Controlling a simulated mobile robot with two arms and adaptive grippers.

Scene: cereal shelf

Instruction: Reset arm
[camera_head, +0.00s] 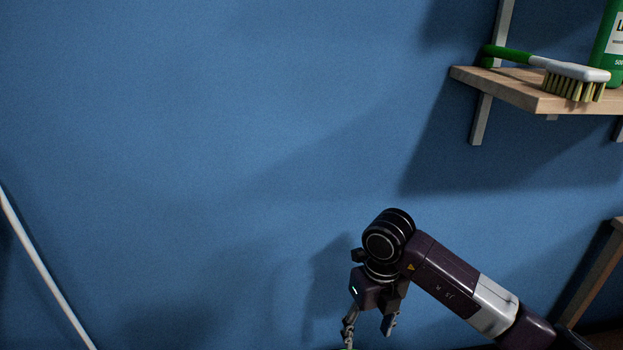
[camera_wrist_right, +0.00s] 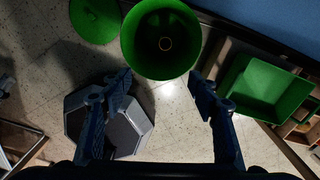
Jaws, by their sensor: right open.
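My right gripper (camera_head: 369,328) hangs down at the bottom of the head view, in front of the blue wall. Its arm comes in from the lower right. In the right wrist view its two fingers (camera_wrist_right: 161,95) stand wide apart with nothing between them, above the floor. My left gripper does not show in either view.
A wooden shelf (camera_head: 510,90) at the upper right holds a brush (camera_head: 575,72) and a green bottle (camera_head: 612,50). In the right wrist view, a round green bin (camera_wrist_right: 160,62), a green disc (camera_wrist_right: 95,18) and a green box (camera_wrist_right: 265,88) lie below. The wall's middle (camera_head: 220,150) is clear.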

